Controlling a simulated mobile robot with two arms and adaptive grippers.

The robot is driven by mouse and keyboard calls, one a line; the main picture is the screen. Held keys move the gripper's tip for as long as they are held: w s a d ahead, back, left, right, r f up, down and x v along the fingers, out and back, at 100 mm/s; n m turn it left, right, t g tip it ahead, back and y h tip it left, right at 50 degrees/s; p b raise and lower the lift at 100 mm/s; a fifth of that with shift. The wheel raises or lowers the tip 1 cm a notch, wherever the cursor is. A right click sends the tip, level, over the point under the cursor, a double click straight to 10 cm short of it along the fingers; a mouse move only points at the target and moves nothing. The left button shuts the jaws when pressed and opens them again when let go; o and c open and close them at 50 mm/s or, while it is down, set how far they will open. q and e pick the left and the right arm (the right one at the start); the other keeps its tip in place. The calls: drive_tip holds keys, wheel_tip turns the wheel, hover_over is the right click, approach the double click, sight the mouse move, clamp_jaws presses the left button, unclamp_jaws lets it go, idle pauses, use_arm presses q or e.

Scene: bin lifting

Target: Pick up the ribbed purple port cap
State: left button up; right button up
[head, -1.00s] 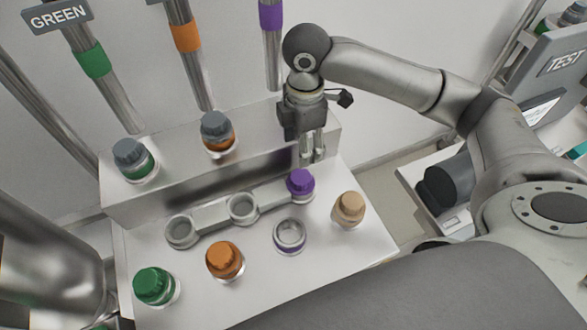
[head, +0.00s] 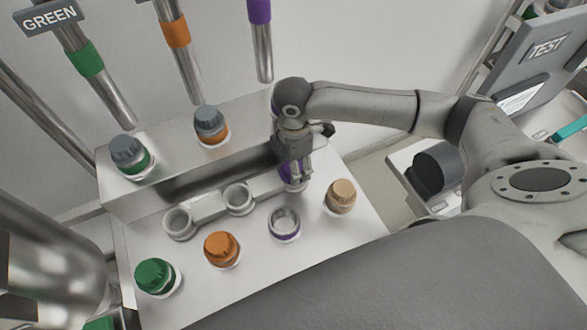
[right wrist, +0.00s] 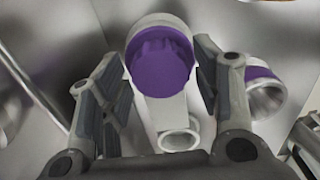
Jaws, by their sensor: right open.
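The ribbed purple port cap (head: 287,172) sits in the right end cup of the three-cup holder and is partly hidden behind my right gripper in the head view. In the right wrist view the purple cap (right wrist: 160,62) shows from above, seated in its pale cup, between the two fingers. My right gripper (head: 297,180) is open, with its fingers around the cap's sides; I cannot tell whether they touch it. My left gripper does not show.
Two empty cups (head: 239,198) are left of the purple cap. An open purple-banded port (head: 284,224), a tan cap (head: 341,196), an orange cap (head: 221,248) and a green cap (head: 155,276) stand in front. Grey-capped ports (head: 211,122) stand on the raised ledge behind.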

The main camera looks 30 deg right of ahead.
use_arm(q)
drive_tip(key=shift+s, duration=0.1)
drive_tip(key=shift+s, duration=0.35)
use_arm(e)
drive_tip(key=c, duration=1)
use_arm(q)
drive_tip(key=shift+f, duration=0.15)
use_arm(e)
drive_tip(key=shift+r, duration=0.2)
drive_tip(key=shift+r, duration=0.25)
wheel_tip(320, 180, up, 2)
drive_tip(key=shift+w+r+b, duration=0.1)
drive_tip(key=shift+b, duration=0.65)
use_arm(q)
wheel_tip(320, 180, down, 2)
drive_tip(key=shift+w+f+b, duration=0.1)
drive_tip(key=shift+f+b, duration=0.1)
drive_tip(key=shift+b, duration=0.3)
use_arm(e)
drive_tip(key=s+a+r, duration=0.1)
drive_tip(key=s+r, duration=0.2)
drive_tip(key=s, duration=0.1)
drive_tip(key=s+a+r, duration=0.2)
drive_tip(key=s+r, duration=0.1)
drive_tip(key=s, duration=0.1)
drive_tip(key=s+a+r, duration=0.2)
drive_tip(key=s+r, duration=0.2)
drive_tip(key=s, duration=0.1)
drive_tip(key=shift+a, duration=0.25)
